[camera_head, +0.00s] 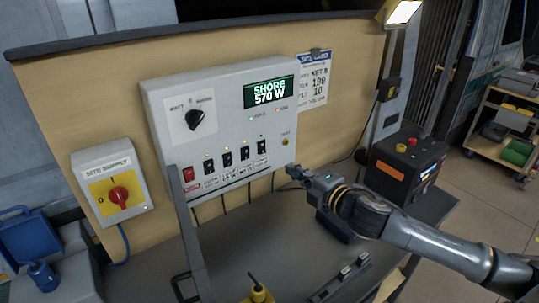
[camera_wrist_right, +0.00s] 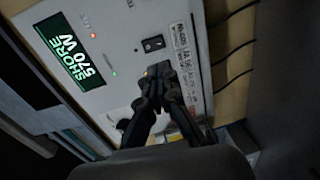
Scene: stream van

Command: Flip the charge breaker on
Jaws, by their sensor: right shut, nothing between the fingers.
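A red switch (camera_head: 188,174) sits at the row's left end. The labels are too small to read, so I cannot tell which is the charge breaker. My right gripper (camera_head: 294,172) is shut and empty, near the panel's lower right corner. In the right wrist view, the gripper (camera_wrist_right: 164,78) is in front of the panel face, beside one black switch (camera_wrist_right: 153,43), and hides part of the row. Contact cannot be told. My left gripper is not in view.
The panel's display (camera_head: 270,92) reads SHORE 570 W. A rotary knob (camera_head: 195,120) is at its upper left. A yellow-and-red isolator (camera_head: 120,194) hangs at left. A black battery box (camera_head: 405,165) stands at right. A grey upright bar (camera_head: 188,235) crosses before the panel's left side.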

